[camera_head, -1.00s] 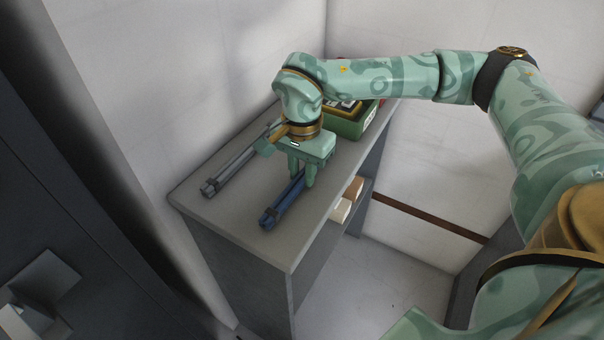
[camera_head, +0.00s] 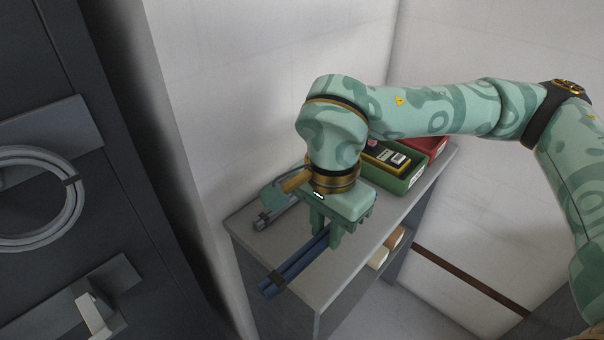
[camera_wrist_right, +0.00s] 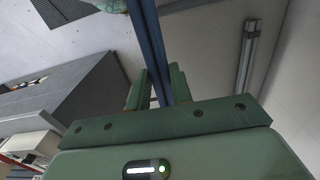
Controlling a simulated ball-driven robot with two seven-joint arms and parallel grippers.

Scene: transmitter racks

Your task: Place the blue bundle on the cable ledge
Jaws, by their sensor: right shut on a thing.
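The blue bundle (camera_head: 292,271) is a set of long dark blue rods with a dark band near its near end. My right gripper (camera_head: 327,232) is shut on it, fingers pointing down, and holds it over the bench's left end. In the right wrist view the bundle (camera_wrist_right: 147,40) runs up from between the fingers (camera_wrist_right: 154,88). On the dark rack at the left, a ledge-like grey plate (camera_head: 100,285) juts out low down, and another plate (camera_head: 55,130) sits higher; I cannot tell for sure which is the cable ledge. My left gripper is out of view.
A grey bundle (camera_head: 268,217) lies on the grey bench (camera_head: 375,240) near the wall. A green bin (camera_head: 400,180) and a red bin (camera_head: 432,145) stand at the back. A grey cable coil (camera_head: 22,240) hangs on the rack. Rolls (camera_head: 378,258) sit on the bench's lower shelf.

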